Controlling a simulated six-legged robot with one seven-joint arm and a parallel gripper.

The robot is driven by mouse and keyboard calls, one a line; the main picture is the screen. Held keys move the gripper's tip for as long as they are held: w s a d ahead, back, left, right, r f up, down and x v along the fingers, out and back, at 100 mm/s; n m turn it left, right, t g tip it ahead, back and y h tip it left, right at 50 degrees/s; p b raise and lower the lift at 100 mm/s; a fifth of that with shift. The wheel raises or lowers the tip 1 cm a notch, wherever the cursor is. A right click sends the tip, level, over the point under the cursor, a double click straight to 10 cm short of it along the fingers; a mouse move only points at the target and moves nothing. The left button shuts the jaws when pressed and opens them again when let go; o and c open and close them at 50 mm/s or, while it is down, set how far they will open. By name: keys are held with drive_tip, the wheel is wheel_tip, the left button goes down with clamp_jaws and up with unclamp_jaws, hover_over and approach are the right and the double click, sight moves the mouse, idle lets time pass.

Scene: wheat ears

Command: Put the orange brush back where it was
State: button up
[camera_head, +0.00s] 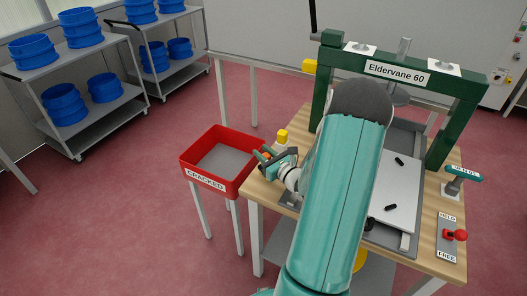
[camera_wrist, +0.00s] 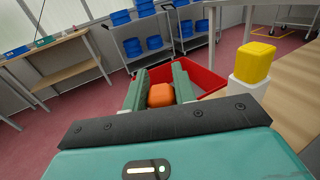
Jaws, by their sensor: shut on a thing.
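In the wrist view my gripper (camera_wrist: 160,84) is shut on the orange brush (camera_wrist: 161,96). Only a rounded orange end shows between the two green fingers; the rest of the brush is hidden. In the head view my gripper (camera_head: 264,158) is at the left edge of the wooden table, beside the right wall of the red tray marked CRACKED (camera_head: 222,183). The red tray (camera_wrist: 208,78) is behind the fingers in the wrist view. No empty place marked for the brush can be made out.
A yellow-topped white piece (camera_head: 282,137) stands on the table (camera_head: 259,192) close to my gripper. A green press frame (camera_head: 437,120) labelled Eldervane 60 stands over the table. A lever marked HELD and FREE (camera_head: 455,235) is at right. Shelves (camera_head: 107,100) hold blue tubs.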

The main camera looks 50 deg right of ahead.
drive_tip(key=shift+w+a, duration=0.2)
drive_tip(key=shift+w, duration=0.05)
drive_tip(key=shift+s+d, duration=0.1)
drive_tip(key=shift+s, duration=0.05)
drive_tip(key=shift+f, duration=0.2)
drive_tip(key=o, duration=1)
